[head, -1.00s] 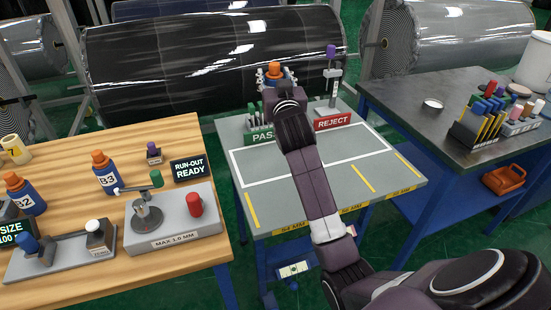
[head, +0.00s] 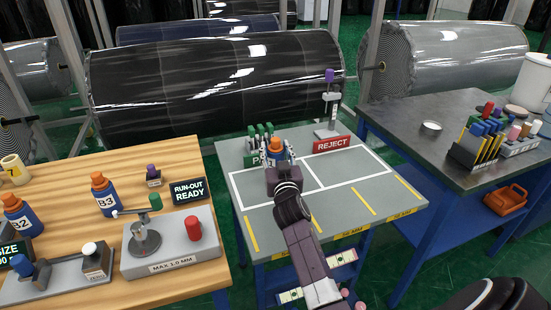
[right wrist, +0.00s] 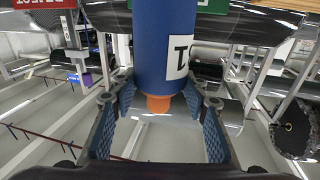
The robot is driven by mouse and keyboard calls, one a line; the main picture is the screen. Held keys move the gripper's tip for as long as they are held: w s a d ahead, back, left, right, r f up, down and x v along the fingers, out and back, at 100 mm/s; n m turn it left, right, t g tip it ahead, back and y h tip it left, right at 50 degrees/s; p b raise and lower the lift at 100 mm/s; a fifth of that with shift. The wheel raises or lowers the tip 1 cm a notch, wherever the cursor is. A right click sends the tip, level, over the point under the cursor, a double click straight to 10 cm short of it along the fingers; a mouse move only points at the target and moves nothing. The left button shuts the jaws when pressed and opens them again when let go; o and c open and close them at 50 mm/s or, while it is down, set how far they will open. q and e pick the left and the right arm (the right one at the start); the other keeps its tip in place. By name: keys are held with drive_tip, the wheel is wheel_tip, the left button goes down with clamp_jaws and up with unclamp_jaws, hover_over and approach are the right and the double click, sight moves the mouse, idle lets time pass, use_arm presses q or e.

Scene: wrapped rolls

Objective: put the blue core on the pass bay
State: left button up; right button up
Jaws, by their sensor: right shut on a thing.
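My right gripper (head: 277,163) is shut on the blue core (right wrist: 160,45), a blue cylinder with an orange end and a white label reading 1. In the head view only its orange top (head: 276,145) shows clearly; my gripper hides most of the rest. It looks about upright, over the left white-outlined area of the grey table, the pass bay (head: 250,191), near its back. I cannot tell whether its base touches the surface. The green PASS sign (head: 256,161) is just behind, partly hidden. My left gripper is not in view.
The red REJECT sign (head: 332,144) and a stand with a purple top (head: 330,100) are at the back right. Green-topped pieces (head: 262,131) stand behind the PASS sign. Bottles B2 (head: 20,216) and B3 (head: 104,195) stand on the wooden table. The right outlined area is bare.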

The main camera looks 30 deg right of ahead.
sight(275, 158)
drive_tip(key=shift+f, duration=1.4)
drive_tip(key=o, duration=1.4)
drive_tip(key=shift+f, duration=0.15)
drive_tip(key=shift+r, duration=0.2)
drive_tip(key=b+v, duration=0.1)
drive_tip(key=v, duration=1.1)
drive_tip(key=shift+f, duration=0.1)
